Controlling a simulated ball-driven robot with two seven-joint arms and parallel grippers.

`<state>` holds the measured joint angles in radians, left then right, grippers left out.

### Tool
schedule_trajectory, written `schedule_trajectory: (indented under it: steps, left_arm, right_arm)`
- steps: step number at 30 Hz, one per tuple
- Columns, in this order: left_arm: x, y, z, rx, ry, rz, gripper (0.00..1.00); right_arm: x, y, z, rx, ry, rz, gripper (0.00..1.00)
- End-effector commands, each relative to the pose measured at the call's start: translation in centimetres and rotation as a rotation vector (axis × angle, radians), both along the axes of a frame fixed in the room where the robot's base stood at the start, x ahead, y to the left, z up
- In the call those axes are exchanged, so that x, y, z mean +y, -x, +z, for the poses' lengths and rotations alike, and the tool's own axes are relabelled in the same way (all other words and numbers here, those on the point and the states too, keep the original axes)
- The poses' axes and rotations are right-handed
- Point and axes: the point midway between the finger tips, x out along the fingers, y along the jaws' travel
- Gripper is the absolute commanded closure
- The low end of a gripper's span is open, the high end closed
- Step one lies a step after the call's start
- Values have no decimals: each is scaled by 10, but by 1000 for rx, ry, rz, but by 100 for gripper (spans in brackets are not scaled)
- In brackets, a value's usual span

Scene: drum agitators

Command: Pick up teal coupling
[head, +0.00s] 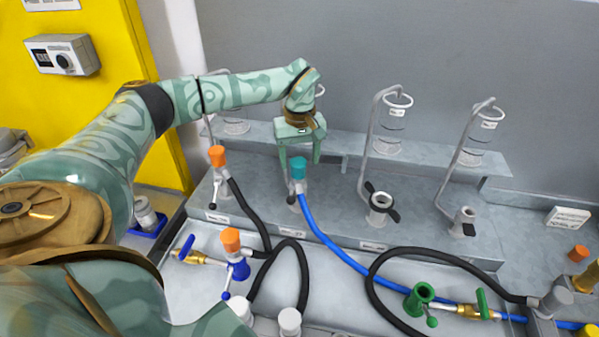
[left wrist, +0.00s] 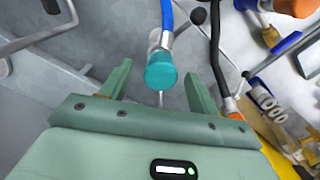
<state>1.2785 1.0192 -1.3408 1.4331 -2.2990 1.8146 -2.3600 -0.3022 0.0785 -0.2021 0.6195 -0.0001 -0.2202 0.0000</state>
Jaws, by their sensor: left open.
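The teal coupling (head: 298,169) sits upright on a fitting on the grey ledge, with a blue hose running from it to the lower right. My left gripper (head: 300,162) is open, its fingers pointing down around or just above the coupling. In the left wrist view the teal coupling (left wrist: 160,75) shows in the gap between the two fingers of my left gripper (left wrist: 158,88), with clear space on both sides. I cannot tell whether the fingers reach down to its height. My right gripper is not in view.
An orange coupling (head: 217,156) with a black hose stands left of the teal one. Another orange-topped fitting (head: 230,240) and a green coupling (head: 420,297) lie nearer. Bent metal stands with rings (head: 385,125) rise at the back. Hoses cross the front tray.

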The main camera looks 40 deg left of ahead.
Motion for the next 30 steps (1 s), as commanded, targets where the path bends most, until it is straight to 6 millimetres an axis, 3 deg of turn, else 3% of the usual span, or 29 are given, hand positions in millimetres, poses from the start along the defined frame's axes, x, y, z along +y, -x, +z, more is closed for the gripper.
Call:
schedule_trajectory:
  steps: [5,12,21,27,30]
  left_arm:
    - [2,0,-15,1,0,2,39]
    - [5,-2,-53,1,0,1,39]
    - [5,-3,-58,-1,-1,2,39]
    - [5,-3,-58,-1,-1,1,95]
    - [5,-3,-57,-1,0,2,95]
  right_arm:
    - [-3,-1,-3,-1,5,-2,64]
    - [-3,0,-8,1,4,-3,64]
    - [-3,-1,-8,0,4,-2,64]
    - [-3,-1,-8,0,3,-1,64]
    - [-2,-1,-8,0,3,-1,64]
